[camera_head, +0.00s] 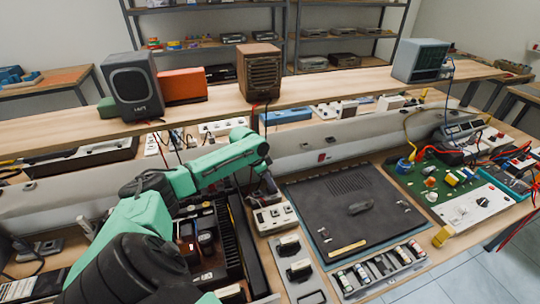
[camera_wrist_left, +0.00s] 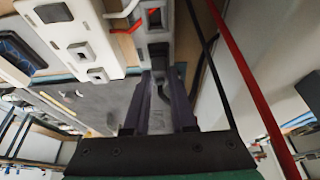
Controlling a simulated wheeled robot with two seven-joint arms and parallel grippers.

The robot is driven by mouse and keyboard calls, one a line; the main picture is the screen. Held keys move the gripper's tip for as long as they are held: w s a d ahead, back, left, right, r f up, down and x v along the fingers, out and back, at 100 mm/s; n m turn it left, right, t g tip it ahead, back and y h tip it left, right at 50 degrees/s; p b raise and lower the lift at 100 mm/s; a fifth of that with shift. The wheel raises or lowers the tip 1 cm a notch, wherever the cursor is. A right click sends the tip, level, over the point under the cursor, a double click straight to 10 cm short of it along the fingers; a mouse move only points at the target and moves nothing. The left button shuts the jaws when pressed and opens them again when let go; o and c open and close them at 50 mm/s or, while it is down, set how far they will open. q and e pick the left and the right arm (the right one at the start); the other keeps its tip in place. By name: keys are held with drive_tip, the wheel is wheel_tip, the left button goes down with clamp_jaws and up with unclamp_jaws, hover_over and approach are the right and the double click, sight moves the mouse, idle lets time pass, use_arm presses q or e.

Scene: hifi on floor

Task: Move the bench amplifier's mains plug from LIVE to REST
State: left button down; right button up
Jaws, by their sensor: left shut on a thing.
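My left arm reaches in from the left in the head view, its left gripper (camera_head: 264,192) pointing down just behind a white socket block (camera_head: 272,220). In the left wrist view the left gripper (camera_wrist_left: 161,78) is shut on a small grey piece, apparently the mains plug (camera_wrist_left: 160,108), mostly hidden by the fingers. A grey strip with dark sockets (camera_wrist_left: 155,20) lies just beyond the fingertips; I cannot tell whether the plug touches it. No LIVE or REST marking is readable. An open chassis (camera_head: 238,240) with capacitors, possibly the amplifier, lies beside the block. My right gripper is not in view.
A dark flat panel (camera_head: 345,200) lies right of the block, with a parts tray (camera_head: 380,270) in front. A green circuit board (camera_head: 428,180) and wires crowd the right. A shelf (camera_head: 200,112) with speakers crosses behind. Red (camera_wrist_left: 252,75) and black cables hang near the gripper.

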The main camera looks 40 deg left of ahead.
use_arm(q)
drive_tip(key=c, duration=0.7)
unclamp_jaws()
drive_tip(key=shift+o, duration=0.2)
drive_tip(key=w+p+v, duration=0.1)
drive_tip(key=p+v, duration=0.2)
drive_tip(key=v, duration=1.6)
drive_tip(key=shift+w+d+r, duration=0.25)
drive_tip(key=shift+d+r, duration=0.05)
drive_tip(key=shift+r, duration=0.15)
drive_tip(key=shift+f, duration=0.1)
